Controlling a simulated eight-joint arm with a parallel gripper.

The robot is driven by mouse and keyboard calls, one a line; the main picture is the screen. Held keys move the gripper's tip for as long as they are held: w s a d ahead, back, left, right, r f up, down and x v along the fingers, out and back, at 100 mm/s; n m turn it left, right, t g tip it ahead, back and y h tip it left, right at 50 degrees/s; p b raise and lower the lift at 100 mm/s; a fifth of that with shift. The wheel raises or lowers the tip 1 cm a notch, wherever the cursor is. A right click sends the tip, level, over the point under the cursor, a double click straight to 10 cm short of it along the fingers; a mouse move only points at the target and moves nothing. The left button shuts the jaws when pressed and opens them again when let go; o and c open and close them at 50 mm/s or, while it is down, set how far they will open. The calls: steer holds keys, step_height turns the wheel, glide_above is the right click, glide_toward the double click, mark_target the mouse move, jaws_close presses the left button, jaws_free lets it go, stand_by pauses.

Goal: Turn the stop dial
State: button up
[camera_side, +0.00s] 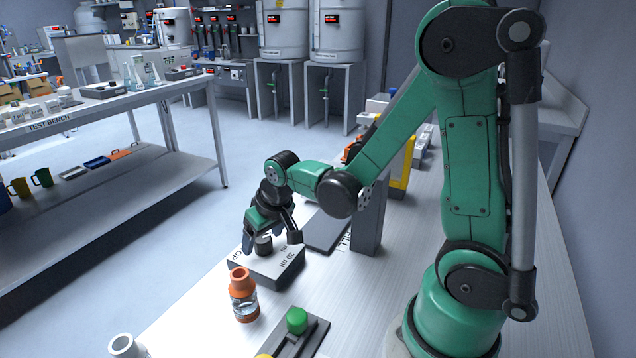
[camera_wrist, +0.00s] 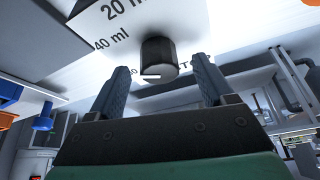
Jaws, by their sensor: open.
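The stop dial (camera_side: 263,244) is a dark round knob on top of a grey box (camera_side: 287,266) marked "20 ml" and "STOP", on the bench. In the wrist view the dial (camera_wrist: 159,57) is a dark cylinder on a white face marked "20 ml" and "40 ml". My gripper (camera_side: 268,242) is over the box, close to the dial. In the wrist view its two fingers (camera_wrist: 163,75) are apart, pointing towards the dial with it between their lines. Whether a finger touches the dial cannot be told.
An orange-capped bottle (camera_side: 243,295) stands just in front of the box. A grey upright post (camera_side: 369,215) and a dark flat plate (camera_side: 325,229) are to the right and behind.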

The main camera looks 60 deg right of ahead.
steer(key=shift+v, duration=2.8)
steer(key=shift+w, duration=0.1)
steer(key=w+m+g+y, duration=0.1)
steer(key=m+g, duration=0.1)
steer(key=w+d+m+g+y, duration=0.1)
steer(key=w+m+g, duration=0.1)
steer(key=shift+w+d+f+g, duration=0.15)
steer(key=shift+d+f+g, duration=0.05)
steer(key=shift+d+g, duration=0.1)
steer(key=m+g+y, duration=0.1)
steer(key=w+m+g+y, duration=0.1)
steer(key=shift+d+f+g, duration=0.2)
steer(key=shift+d+g, duration=0.1)
steer(key=shift+d, duration=0.1)
steer(key=shift+s+f, duration=0.1)
steer(key=shift+f, duration=0.2)
steer(key=shift+x, duration=2.5)
steer(key=shift+s+a, duration=0.1)
jaws_close()
